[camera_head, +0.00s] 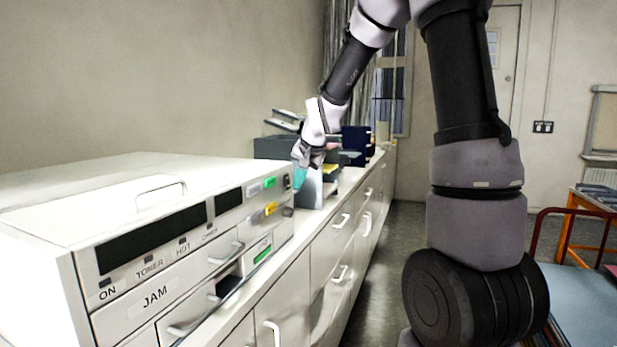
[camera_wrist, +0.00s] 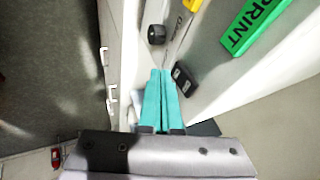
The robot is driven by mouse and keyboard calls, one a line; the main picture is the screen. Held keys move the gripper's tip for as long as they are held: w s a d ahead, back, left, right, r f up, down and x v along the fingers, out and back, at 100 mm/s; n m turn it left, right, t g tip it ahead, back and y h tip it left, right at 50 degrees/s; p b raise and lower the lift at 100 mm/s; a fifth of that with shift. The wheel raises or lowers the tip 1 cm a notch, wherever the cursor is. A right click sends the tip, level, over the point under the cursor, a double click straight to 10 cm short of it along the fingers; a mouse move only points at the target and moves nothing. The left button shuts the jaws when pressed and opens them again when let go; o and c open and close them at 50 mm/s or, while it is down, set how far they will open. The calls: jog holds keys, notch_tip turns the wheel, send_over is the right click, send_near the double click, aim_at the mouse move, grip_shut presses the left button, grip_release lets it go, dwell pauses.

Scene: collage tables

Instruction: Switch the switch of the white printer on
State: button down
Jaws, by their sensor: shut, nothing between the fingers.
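The white printer (camera_head: 75,215) sits on the white cabinets at the left in the head view. Its front panel has dark windows and labels ON, TONER, HOT and JAM. My gripper (camera_head: 299,177) is at the panel's far right end. In the wrist view my teal fingers (camera_wrist: 161,75) are shut together with nothing between them. A small black rocker switch (camera_wrist: 184,79) lies just right of the fingertips, with a narrow gap in the picture; contact cannot be told. It shows small in the head view (camera_head: 287,182). A black round knob (camera_wrist: 156,34) is above the fingertips.
A green PRINT button (camera_wrist: 255,24) and a yellow button (camera_wrist: 192,4) are on the panel near the switch. Desk items, including a dark blue box (camera_head: 355,139), stand beyond the printer. White drawers (camera_head: 329,255) with handles run below. The floor aisle is to the right.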

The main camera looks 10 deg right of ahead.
jog(key=shift+w+a+f, duration=0.1)
jog(key=shift+w+a, duration=0.25)
jog(key=shift+a, duration=0.1)
jog(key=shift+w+a+f, duration=0.1)
jog(key=shift+w+a, duration=0.05)
jog(key=shift+a, duration=0.05)
dwell(0.3)
jog(key=shift+r, duration=0.85)
